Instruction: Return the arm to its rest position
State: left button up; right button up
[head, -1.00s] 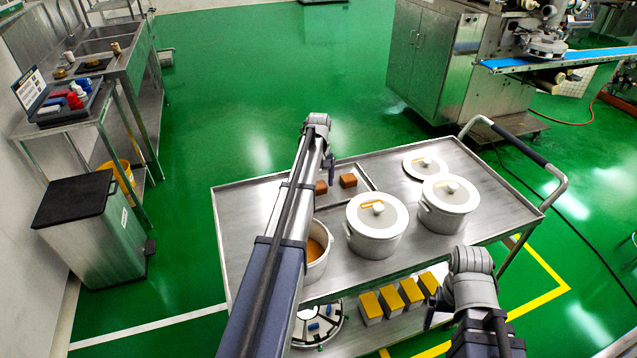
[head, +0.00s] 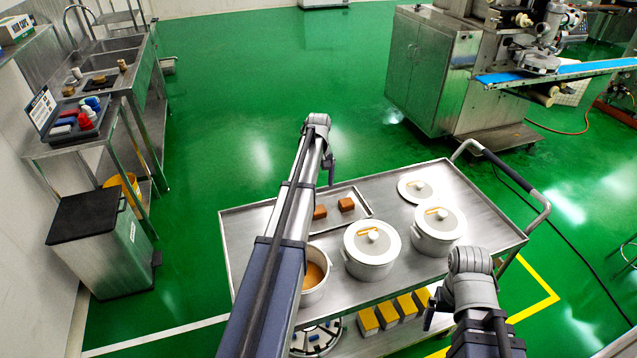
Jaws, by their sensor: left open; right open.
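My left arm reaches up through the middle of the head view. Its gripper (head: 330,170) shows as a small dark part hanging below the wrist, open and empty, in front of the cart's far edge in the picture. My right arm is folded at the lower right. Its gripper (head: 431,316) is open, partly hidden by its own wrist, and appears in front of the cart's near edge. I see nothing held in either gripper.
The steel cart (head: 485,228) carries two lidded white pots (head: 371,266) (head: 432,247), an open pot (head: 319,288), a loose lid (head: 405,194) and a tray (head: 366,210) with brown blocks. Yellow-topped boxes (head: 387,318) are below.

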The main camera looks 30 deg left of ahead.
aim_at(318, 209)
dwell(0.4)
pick_arm(q)
notch_tip(318, 209, down, 12)
jog(key=b, duration=1.2)
jog(key=shift+f, duration=0.1)
notch_tip(318, 209, up, 13)
jog(key=p, duration=1.3)
notch_tip(318, 209, down, 13)
jog(key=b, duration=1.3)
jog(key=shift+f+b, duration=0.15)
jog(key=shift+b, duration=0.15)
notch_tip(318, 209, up, 11)
jog(key=p, duration=1.1)
